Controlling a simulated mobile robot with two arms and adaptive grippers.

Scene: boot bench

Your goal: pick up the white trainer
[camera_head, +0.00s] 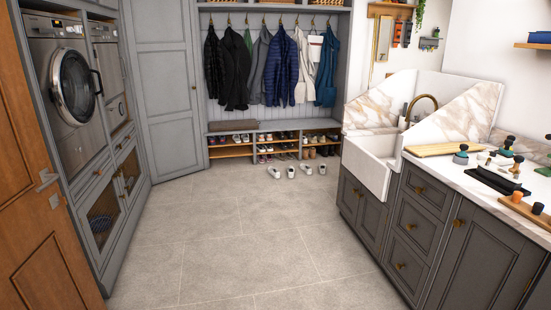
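Several pale shoes stand on the floor in front of the boot bench (270,126) at the back of the room. They include a white trainer (306,169), another light shoe (291,172) to its left and a light shoe (322,169) to its right. A greyer shoe (274,172) stands at the left end of the row. They are small and far off, so I cannot tell their details. Neither of my grippers is in view.
Open grey floor (220,240) lies between me and the bench. Washing machines (75,85) and cabinets line the left, with a wooden door (40,220) nearest. A sink (372,160) and worktop line the right. Coats (282,65) hang above the bench, whose cubbies hold more shoes.

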